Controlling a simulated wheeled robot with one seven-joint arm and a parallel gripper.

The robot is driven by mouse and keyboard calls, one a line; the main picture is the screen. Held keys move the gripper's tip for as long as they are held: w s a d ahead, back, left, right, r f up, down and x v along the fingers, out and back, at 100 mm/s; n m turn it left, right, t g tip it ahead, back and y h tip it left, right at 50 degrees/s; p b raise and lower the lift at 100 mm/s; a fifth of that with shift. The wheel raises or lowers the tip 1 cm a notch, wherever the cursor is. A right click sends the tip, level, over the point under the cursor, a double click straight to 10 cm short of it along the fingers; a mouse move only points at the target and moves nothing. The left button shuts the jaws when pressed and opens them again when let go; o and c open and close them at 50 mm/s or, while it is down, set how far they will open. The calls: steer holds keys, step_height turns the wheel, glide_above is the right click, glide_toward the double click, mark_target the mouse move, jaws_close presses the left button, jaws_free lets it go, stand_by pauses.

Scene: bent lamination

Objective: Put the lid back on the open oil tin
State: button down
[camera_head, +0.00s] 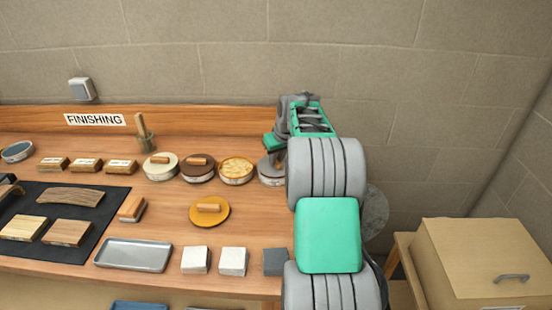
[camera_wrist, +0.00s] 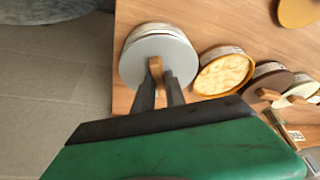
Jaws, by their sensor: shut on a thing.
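The open oil tin (camera_head: 236,170) stands in the back row with its yellowish contents showing; it also shows in the wrist view (camera_wrist: 222,74). A mustard lid (camera_head: 209,212) with a wooden handle lies flat on the bench in front of it, partly in the wrist view (camera_wrist: 298,11). My gripper (camera_wrist: 159,82) is shut on the wooden handle of a grey lid (camera_wrist: 178,52). That grey lid is at the top of the rightmost tin (camera_head: 271,177), beside the open tin. I cannot tell whether it is fully seated or slightly raised.
A cream-lidded tin (camera_head: 160,167) and a brown-lidded tin (camera_head: 197,168) stand left of the open tin. A metal tray (camera_head: 134,255), pale blocks (camera_head: 233,261) and a dark mat (camera_head: 93,225) occupy the front and left. Bench around the mustard lid is clear.

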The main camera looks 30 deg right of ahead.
stand_by(0.3)
steer(key=c, duration=0.8)
jaws_free()
steer(key=shift+r, duration=0.1)
steer(key=shift+r+p, duration=2.4)
steer(key=shift+r, duration=1)
steer(key=shift+c, duration=0.3)
jaws_close()
